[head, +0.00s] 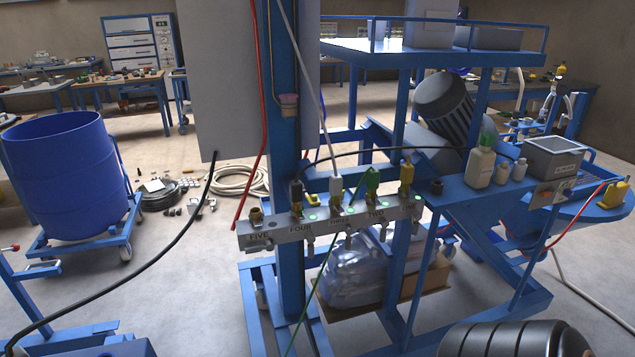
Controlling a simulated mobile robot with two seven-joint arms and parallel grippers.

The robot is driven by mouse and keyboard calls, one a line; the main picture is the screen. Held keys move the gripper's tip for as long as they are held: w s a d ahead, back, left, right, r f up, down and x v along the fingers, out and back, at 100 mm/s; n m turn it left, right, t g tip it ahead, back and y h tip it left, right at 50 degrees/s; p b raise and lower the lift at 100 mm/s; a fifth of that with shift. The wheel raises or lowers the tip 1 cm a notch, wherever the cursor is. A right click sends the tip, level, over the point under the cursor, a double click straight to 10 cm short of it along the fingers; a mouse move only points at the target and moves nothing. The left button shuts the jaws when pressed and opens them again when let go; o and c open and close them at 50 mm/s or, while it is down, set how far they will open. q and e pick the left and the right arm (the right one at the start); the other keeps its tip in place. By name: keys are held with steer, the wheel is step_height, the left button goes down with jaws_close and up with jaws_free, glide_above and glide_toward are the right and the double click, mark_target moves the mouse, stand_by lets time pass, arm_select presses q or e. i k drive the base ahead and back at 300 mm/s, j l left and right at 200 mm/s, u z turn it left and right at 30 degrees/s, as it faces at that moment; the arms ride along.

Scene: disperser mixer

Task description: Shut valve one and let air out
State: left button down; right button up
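A grey valve manifold bar (320,227) is fixed across a blue post, slightly tilted up to the right. Its labels read FIVE, FOUR, THREE and TWO from left to right. A green connector (372,182), a white connector (336,189) and a black connector (297,193) stand on other stations. A brass port (256,216) at FIVE is uncovered. Neither gripper is in view.
A blue drum (65,180) on a wheeled cart stands at left. A white bottle (480,166) and a grey box (553,158) sit on the blue frame at right. A black ribbed object (515,340) is at bottom right.

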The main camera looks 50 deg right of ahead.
mark_target(415, 214)
steer(key=z, duration=1.65)
steer(key=l+z, duration=0.3)
steer(key=z, duration=0.2)
steer(key=i, duration=0.05)
